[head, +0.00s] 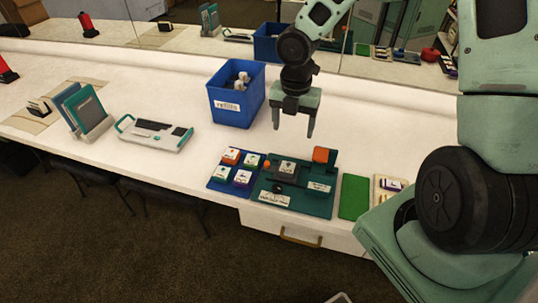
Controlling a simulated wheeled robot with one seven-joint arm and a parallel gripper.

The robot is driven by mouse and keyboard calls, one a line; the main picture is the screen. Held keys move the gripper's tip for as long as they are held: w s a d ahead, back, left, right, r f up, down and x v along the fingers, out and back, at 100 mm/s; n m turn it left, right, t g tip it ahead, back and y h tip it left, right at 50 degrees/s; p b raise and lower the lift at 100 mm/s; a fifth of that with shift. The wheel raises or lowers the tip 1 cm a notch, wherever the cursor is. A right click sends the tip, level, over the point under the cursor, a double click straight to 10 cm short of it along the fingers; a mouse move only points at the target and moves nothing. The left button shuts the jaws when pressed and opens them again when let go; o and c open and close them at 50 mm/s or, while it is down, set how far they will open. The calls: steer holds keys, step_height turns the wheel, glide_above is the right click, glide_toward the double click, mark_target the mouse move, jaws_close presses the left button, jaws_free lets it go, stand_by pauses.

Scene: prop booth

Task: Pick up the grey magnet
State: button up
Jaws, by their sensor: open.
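My gripper (293,126) hangs above the white counter, its two fingers apart and pointing down, with nothing seen between them. Below it and nearer the front lies a dark green board (312,208) with a white label. On the board is a dark grey piece with a pale tag (287,168); it may be the grey magnet, but it is too small to be sure. A blue mat (217,185) left of the board carries several pale tiles with coloured edges. An orange block (322,155) sits at the board's back right.
A blue bin labelled "refills" (225,105) stands left of my gripper. A grey-and-teal device (155,133) and a rack of teal folders (85,111) stand farther left. A green mat (354,197) lies right of the board. A mirror runs along the back.

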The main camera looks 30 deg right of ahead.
steer(key=w, duration=0.1)
steer(key=n+b, duration=0.1)
steer(key=b, duration=0.1)
glide_above(288, 167)
step_height(288, 167, down, 12)
steer(key=shift+d+f, duration=0.1)
steer(key=shift+f, duration=0.15)
step_height(288, 167, down, 5)
steer(key=shift+w+f, duration=0.1)
steer(key=c, duration=1.2)
steer(key=shift+o, duration=0.2)
